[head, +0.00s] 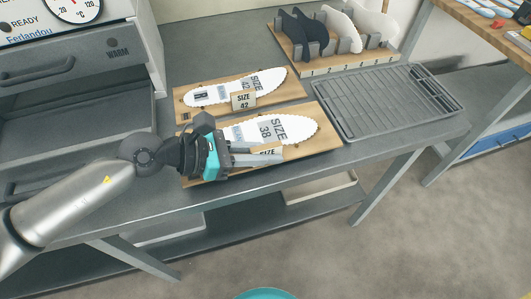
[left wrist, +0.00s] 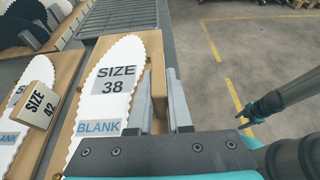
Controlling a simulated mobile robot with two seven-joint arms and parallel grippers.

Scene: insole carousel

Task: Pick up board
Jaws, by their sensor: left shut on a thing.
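The size 38 board (head: 330,143) is a wooden board on the grey table, bearing a white zigzag-edged insole blank (head: 303,127) marked SIZE 38. It also shows in the left wrist view (left wrist: 71,112). My left gripper (head: 262,158) is at its near edge, shut on the board's upright wooden block (left wrist: 158,85), which shows between the fingers. The fingers hide part of the block and its label. The board looks flat; I cannot tell whether it touches the table. I do not make out my right gripper.
A size 42 board (head: 294,91) with its own block (head: 243,101) lies just behind. A rack (head: 350,62) with dark and white insoles stands at the back. A ribbed grey tray (head: 390,102) is at right. An open drawer unit (head: 80,100) stands at left.

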